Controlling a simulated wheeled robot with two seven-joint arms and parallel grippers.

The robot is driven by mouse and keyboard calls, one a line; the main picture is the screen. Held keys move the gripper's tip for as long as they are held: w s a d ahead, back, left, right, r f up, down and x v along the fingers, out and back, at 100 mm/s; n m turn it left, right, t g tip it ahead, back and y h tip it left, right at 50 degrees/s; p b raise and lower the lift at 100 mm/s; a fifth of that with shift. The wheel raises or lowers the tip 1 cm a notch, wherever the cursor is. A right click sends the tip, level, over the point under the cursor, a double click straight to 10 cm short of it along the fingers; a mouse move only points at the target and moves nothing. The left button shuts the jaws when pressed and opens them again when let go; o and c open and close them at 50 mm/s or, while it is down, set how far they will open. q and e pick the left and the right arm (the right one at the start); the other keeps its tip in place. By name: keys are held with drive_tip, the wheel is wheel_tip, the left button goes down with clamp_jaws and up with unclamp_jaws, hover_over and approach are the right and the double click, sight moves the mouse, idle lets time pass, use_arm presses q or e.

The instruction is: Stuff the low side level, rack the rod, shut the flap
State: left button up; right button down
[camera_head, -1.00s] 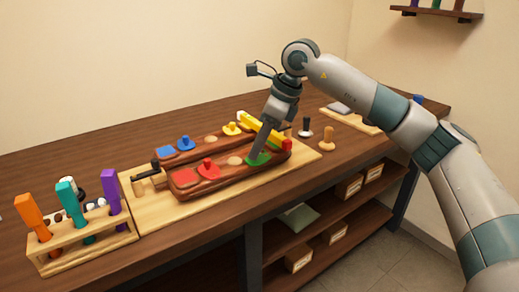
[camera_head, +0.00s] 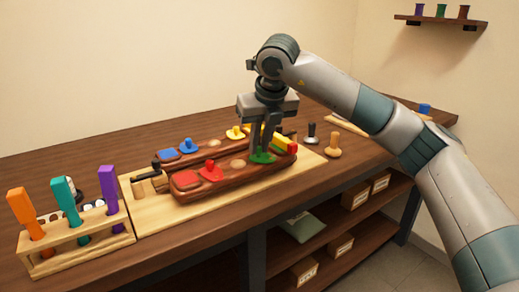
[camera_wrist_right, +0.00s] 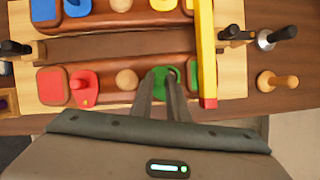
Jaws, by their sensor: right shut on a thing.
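Two long brown saddle panels lie side by side, the near one (camera_head: 225,182) and the far one (camera_head: 205,146). The near panel bears a red square patch (camera_wrist_right: 54,84), a red flap with a knob (camera_head: 210,172), a tan round spot (camera_wrist_right: 126,80) and a green flap (camera_head: 262,158) near its right end. My right gripper (camera_wrist_right: 160,82) points down and is shut on the green flap's knob, which its fingers mostly hide. A yellow bar with a red end (camera_wrist_right: 207,60) lies across the panels' right end. Orange (camera_head: 24,210), teal (camera_head: 65,203) and purple (camera_head: 109,190) rods stand in a rack (camera_head: 80,250). My left gripper is out of view.
The panels sit on a pale wooden board (camera_head: 155,218) on the brown table. A dark-handled piece (camera_head: 147,180) is at the left end. Shelves with boxes (camera_head: 355,195) are below.

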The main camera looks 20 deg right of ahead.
drive_tip(key=m, duration=0.1)
drive_tip(key=m+h+b, duration=0.1)
drive_tip(key=m, duration=0.1)
drive_tip(key=w+m+h, duration=0.1)
drive_tip(key=m, duration=0.1)
drive_tip(key=shift+d, duration=0.4)
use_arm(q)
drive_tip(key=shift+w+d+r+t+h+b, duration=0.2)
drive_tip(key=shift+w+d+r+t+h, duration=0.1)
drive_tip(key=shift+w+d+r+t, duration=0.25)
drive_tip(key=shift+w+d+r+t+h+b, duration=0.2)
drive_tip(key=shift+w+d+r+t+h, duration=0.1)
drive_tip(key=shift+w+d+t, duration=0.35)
use_arm(e)
drive_tip(key=shift+d+m+g+h, duration=0.2)
drive_tip(key=shift+m+g+h, duration=0.15)
drive_tip(key=shift+m, duration=0.55)
drive_tip(key=c, duration=1.7)
unclamp_jaws()
drive_tip(key=shift+r, duration=0.1)
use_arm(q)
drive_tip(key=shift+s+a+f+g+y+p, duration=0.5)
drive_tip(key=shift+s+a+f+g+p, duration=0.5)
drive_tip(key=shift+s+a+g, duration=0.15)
use_arm(e)
drive_tip(key=v, duration=1.7)
